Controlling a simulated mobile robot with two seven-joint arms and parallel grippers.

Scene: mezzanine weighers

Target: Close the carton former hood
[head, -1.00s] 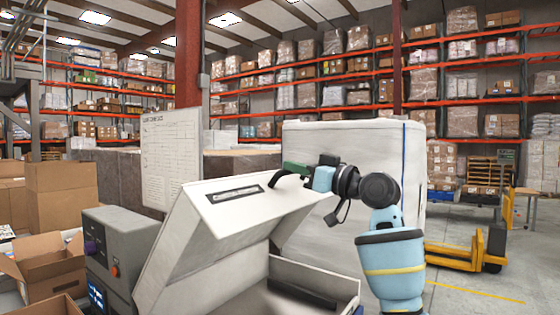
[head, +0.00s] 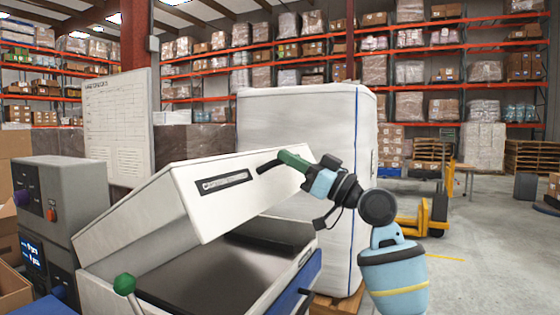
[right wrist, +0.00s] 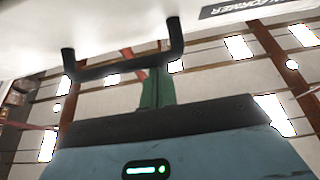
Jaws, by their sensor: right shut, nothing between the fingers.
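The carton former hood (head: 190,200) is a white box-shaped lid, tilted partly open above the machine's dark bed (head: 215,272). Its front face carries a dark label plate and a black bar handle (head: 268,166). My right gripper (head: 290,158) has green fingers, shut and empty, at the handle by the hood's raised front edge. In the right wrist view the handle (right wrist: 120,68) crosses just before the green fingers (right wrist: 155,90), with the white hood above. I cannot tell whether they touch. My left gripper is not in view.
A grey control box (head: 60,200) stands left of the hood. A green ball knob (head: 124,284) stands at the machine's front left. A whiteboard (head: 115,125) and a tall wrapped pallet load (head: 300,115) stand behind. Open floor lies right, near a yellow pallet truck (head: 437,210).

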